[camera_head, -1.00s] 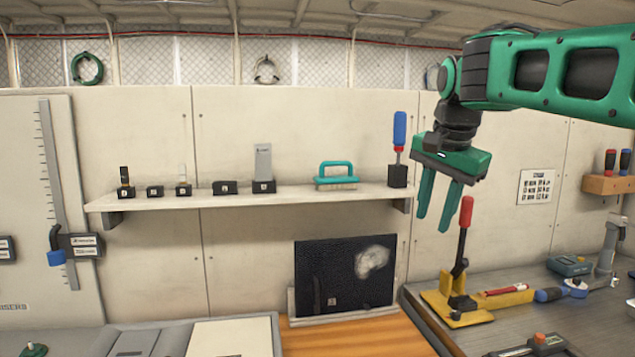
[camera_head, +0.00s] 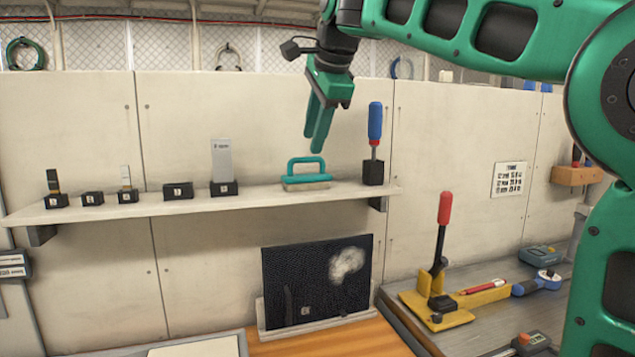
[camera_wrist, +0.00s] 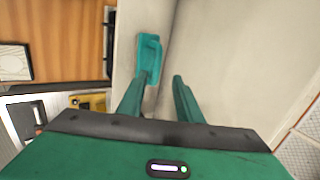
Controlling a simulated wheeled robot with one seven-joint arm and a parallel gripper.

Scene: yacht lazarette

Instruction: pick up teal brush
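The teal brush (camera_head: 306,175) rests on the wall shelf, with its teal handle loop upward and a pale underside on the shelf. It also shows in the wrist view (camera_wrist: 148,55), beyond the fingertips and nearer the left finger. My gripper (camera_head: 316,145) is above the brush in the head view, pointing down, with its fingers largely overlapping there. In the wrist view my gripper (camera_wrist: 158,82) has its two fingers apart with nothing between them. The gap in depth between fingers and brush is hard to judge.
The shelf (camera_head: 130,209) also holds a blue-handled tool (camera_head: 375,130) in a black block close right of the brush, and a grey upright plate (camera_head: 221,160) to the left. Several small black blocks stand further left. A dark panel (camera_head: 317,285) leans below.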

